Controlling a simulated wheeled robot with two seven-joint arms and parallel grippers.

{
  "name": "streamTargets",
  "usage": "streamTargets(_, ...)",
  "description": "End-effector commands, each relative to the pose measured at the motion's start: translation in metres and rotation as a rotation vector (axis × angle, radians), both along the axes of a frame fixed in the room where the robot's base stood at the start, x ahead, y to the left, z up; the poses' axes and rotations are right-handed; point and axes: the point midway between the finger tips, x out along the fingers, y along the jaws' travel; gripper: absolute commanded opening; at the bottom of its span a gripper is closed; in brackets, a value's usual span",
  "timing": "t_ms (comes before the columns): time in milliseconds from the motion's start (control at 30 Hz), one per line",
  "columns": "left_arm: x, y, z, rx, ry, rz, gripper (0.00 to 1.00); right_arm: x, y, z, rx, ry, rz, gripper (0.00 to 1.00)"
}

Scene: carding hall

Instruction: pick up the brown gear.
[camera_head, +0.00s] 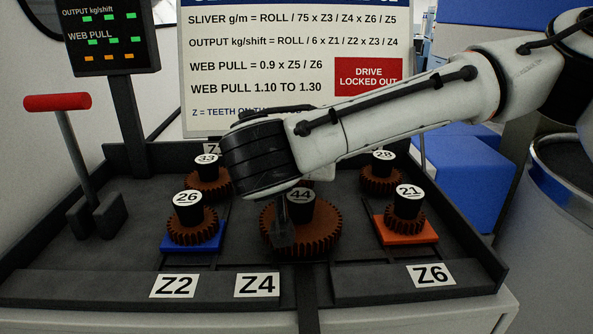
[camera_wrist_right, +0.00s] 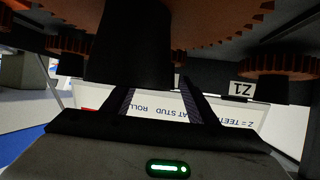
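Several brown gears with black hubs and numbered white tops stand in the dark tray. The largest gear (camera_head: 325,232), marked 44, is in the middle, partly hidden by my right gripper. My right gripper (camera_head: 283,228) points down at the front left of its hub. In the right wrist view, a black hub (camera_wrist_right: 130,45) hides part of my right gripper's fingers (camera_wrist_right: 158,98); they stand apart, and I cannot tell whether they touch it. Other gears are 26 (camera_head: 192,230) on a blue plate, 21 (camera_head: 405,219) on an orange plate, 33 (camera_head: 208,186) and 28 (camera_head: 380,181). My left gripper is not in view.
The tray (camera_head: 120,285) has raised edges and labels Z2 (camera_head: 174,286), Z4 (camera_head: 257,285) and Z6 (camera_head: 431,275). A red-handled lever (camera_head: 58,102) stands at left, near a display post (camera_head: 126,110). A formula sign (camera_head: 250,70) stands behind. My right arm spans the right side above the tray.

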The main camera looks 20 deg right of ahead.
Motion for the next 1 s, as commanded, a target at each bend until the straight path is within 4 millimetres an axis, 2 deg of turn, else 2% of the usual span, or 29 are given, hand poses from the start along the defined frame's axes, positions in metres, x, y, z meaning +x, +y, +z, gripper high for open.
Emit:
streamTargets(33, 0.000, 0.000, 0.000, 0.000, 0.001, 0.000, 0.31, 0.000, 0.000, 0.000, 0.000, 0.000, 0.000, 0.46)
streamTargets(267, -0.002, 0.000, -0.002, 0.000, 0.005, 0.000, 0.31, 0.000, 0.000, 0.000, 0.000, 0.000, 0.000, 0.07)
streamTargets(567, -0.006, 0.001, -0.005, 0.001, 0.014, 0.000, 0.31, 0.000, 0.000, 0.005, 0.001, -0.003, -0.001, 0.06)
streamTargets(667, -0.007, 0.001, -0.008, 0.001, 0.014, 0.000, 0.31, 0.000, 0.000, 0.019, 0.003, -0.005, -0.004, 0.06)
streamTargets(1000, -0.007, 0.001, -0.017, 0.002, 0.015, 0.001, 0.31, 0.000, 0.000, 0.083, 0.003, -0.003, -0.002, 0.06)
